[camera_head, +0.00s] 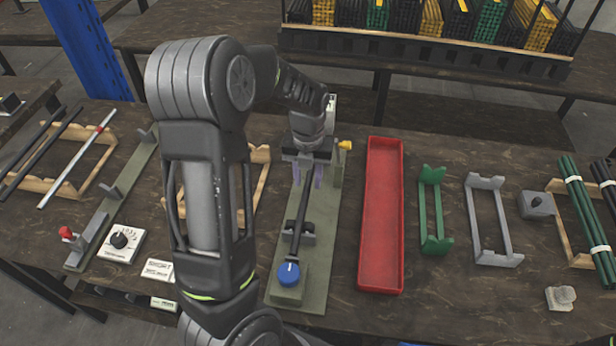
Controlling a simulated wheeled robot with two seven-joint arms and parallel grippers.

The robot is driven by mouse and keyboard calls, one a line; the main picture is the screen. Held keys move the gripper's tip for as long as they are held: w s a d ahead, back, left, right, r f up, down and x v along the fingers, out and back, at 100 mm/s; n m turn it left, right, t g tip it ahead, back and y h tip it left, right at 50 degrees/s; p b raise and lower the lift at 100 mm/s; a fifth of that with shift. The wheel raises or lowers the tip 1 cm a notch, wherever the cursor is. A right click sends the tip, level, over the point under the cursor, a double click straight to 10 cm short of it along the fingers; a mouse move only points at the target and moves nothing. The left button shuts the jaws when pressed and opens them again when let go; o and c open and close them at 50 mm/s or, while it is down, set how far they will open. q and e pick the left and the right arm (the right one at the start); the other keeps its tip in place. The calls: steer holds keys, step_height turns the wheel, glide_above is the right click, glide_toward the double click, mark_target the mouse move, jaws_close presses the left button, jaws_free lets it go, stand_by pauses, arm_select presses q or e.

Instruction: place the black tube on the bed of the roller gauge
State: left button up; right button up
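The black tube (301,212) lies lengthwise along the grey-green base of a gauge (324,225), which I take for the roller gauge. Its near part passes over a dark support (280,229) and its near end is by the blue knob (289,273). Whether it rests fully on the supports cannot be told. My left gripper (307,174) is over the tube's far part, its purple fingers on either side and apart, seemingly with gaps to the tube. The gripper body hides the tube's far end. My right gripper is not in view.
A red tray (367,216) lies right of the gauge, then green (425,210) and grey (470,220) racks. Dark green tubes (583,213) lie on a wooden rack at right. Another gauge with a red knob (67,232) stands at left, beside a dial box (120,243).

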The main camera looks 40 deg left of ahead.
mark_target(308, 182)
arm_select(q)
steer(key=shift+o, duration=0.2)
steer(key=shift+r, duration=0.1)
step_height(308, 182, up, 12)
stand_by(0.5)
